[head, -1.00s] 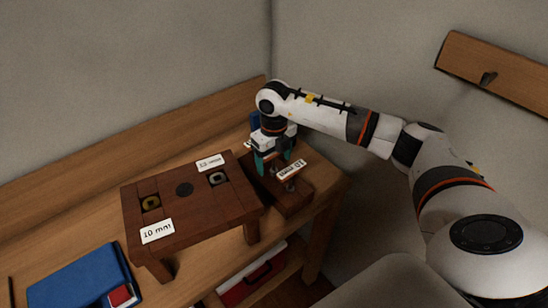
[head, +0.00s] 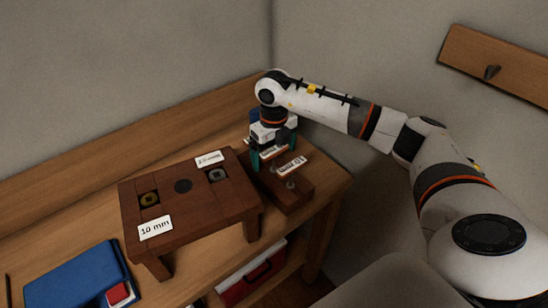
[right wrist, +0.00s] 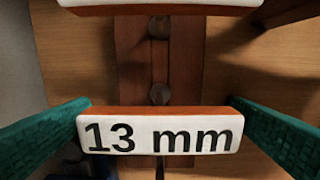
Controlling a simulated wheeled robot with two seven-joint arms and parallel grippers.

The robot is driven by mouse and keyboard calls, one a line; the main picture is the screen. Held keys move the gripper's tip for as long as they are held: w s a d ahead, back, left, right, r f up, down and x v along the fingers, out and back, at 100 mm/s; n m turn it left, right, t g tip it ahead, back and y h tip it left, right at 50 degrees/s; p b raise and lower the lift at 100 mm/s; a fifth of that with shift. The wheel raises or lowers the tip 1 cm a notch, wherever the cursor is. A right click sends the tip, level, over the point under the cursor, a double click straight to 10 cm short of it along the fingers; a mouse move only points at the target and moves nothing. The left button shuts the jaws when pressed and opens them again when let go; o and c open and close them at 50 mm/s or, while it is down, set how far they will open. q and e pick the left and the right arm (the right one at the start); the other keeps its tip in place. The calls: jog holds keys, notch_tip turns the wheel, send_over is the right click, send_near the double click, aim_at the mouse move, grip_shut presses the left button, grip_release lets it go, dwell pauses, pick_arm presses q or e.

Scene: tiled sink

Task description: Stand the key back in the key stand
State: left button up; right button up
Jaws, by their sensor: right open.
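The key stand (head: 297,196) is a dark brown wooden block at the right end of the bench. A tagged key (head: 291,166) stands up from it near its front end. A second key (right wrist: 160,132), tagged "13 mm", is between my right gripper's fingers in the right wrist view, with a dark shaft below its head. My right gripper (head: 275,153) is open, its green fingers on either side of that head, close to its ends. Whether the 13 mm key's foot is seated in the stand is hidden. My left gripper is not in view.
A small wooden stool-like block (head: 183,215) with two recessed nuts and size labels stands left of the stand, close to it. A blue folder (head: 72,278) lies at the front left. A red box (head: 250,277) sits on the shelf below. Walls meet behind the bench.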

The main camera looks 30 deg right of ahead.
notch_tip(320, 180, up, 10)
jog(key=shift+f+b, duration=0.1)
jog(key=shift+b, duration=0.6)
